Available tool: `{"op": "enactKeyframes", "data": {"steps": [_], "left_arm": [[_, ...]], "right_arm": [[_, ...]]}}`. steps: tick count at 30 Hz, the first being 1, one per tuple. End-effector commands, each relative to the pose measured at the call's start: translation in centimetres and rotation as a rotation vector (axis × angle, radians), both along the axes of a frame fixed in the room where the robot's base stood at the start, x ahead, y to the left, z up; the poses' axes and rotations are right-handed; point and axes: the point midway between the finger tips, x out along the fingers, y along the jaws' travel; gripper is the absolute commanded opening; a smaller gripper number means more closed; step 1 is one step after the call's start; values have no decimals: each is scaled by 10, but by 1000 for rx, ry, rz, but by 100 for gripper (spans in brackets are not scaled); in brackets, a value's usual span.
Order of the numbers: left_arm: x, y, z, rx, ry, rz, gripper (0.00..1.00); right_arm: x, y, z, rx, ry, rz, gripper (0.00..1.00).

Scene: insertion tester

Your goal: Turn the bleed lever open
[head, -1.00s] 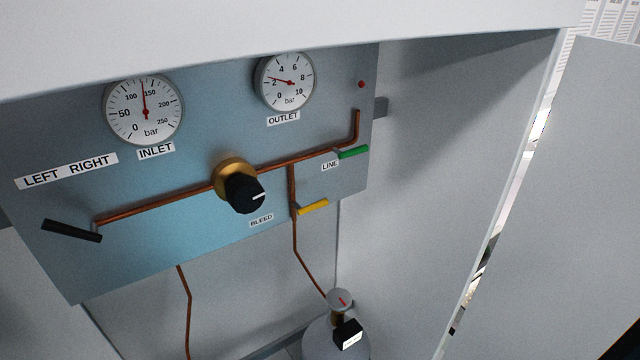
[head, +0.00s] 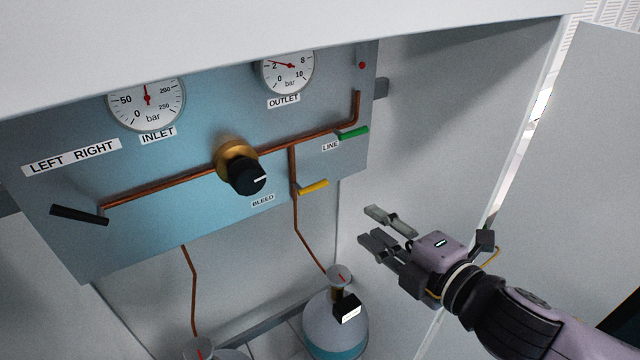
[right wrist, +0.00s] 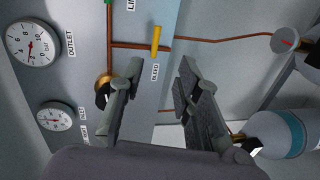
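The yellow bleed lever (head: 313,186) sits on the blue-grey panel (head: 150,235), right of the BLEED label, on a copper pipe branch. It lies roughly along the panel, tilted slightly up to the right. In the right wrist view the yellow lever (right wrist: 155,41) shows beyond the fingertips. My right gripper (head: 370,226) is open and empty, to the right of and below the lever, apart from it. Its two fingers also show spread in the right wrist view (right wrist: 160,75). My left gripper is not in view.
A green LINE lever (head: 353,133) sits above right of the yellow one. The black regulator knob (head: 247,177) is to its left. A gas cylinder (head: 335,320) stands below. The cabinet side wall (head: 430,130) is on the right; space before the panel is free.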

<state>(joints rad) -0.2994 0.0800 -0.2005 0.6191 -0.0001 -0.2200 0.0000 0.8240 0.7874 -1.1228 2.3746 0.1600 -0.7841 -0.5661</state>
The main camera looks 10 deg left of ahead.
Motion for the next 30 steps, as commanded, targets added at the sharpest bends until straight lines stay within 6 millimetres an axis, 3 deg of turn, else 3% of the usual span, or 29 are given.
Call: {"op": "enactKeyframes", "data": {"steps": [5, 10, 30], "left_arm": [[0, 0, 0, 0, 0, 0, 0], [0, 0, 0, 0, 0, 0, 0], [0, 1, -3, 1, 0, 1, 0]], "right_arm": [[3, -1, 5, -39, -47, 26, 31], [14, 11, 2, -39, -48, 30, 31], [107, 105, -25, -39, -48, 29, 31]]}}
